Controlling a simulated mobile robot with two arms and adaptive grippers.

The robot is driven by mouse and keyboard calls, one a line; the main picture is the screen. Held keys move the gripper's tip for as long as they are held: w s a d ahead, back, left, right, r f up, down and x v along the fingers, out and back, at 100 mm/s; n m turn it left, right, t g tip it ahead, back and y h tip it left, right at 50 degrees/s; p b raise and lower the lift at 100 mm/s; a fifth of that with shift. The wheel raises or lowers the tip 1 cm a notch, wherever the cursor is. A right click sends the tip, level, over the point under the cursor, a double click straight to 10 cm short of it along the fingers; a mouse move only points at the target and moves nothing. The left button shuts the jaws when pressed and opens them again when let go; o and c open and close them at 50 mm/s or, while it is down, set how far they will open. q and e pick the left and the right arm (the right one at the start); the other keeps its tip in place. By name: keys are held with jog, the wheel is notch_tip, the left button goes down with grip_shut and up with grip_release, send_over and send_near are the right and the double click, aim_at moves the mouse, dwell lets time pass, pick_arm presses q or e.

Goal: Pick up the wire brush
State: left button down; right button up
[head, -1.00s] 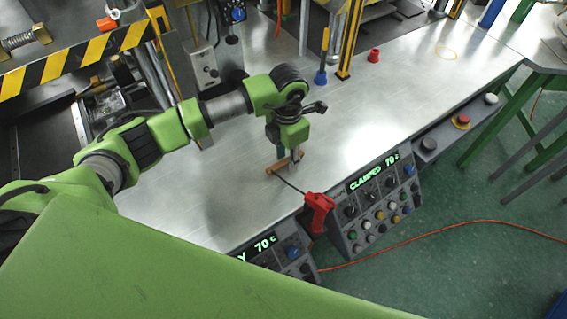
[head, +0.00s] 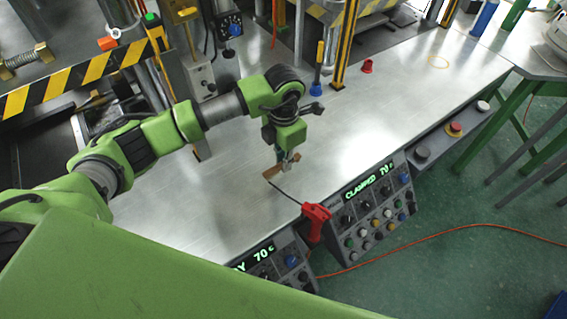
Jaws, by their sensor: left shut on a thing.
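The wire brush (head: 270,174) shows as a small brown wooden piece at the left gripper's fingertips, over the metal table near its front edge. My left gripper (head: 287,158) reaches down from above and is shut on it. The fingers hide part of the brush, and its bristles cannot be made out. I cannot tell whether it touches the table or is slightly above it. My right gripper is not in view.
A red-handled tool (head: 315,220) with a thin dark shaft lies at the table's front edge, its shaft tip close to the brush. Control panels (head: 376,205) line that edge. A red cup (head: 366,67) stands farther back. The metal table (head: 420,95) is clear to the right.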

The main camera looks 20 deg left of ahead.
pick_arm(q)
jog(key=s+d+r+p, duration=0.4)
jog(key=s+d+r, duration=0.3)
jog(key=d+r, duration=0.2)
jog(key=shift+s+d+r+p, duration=0.3)
jog(key=shift+s+d+p, duration=0.1)
jog(key=shift+d, duration=0.95)
jog(key=shift+w+a, duration=0.1)
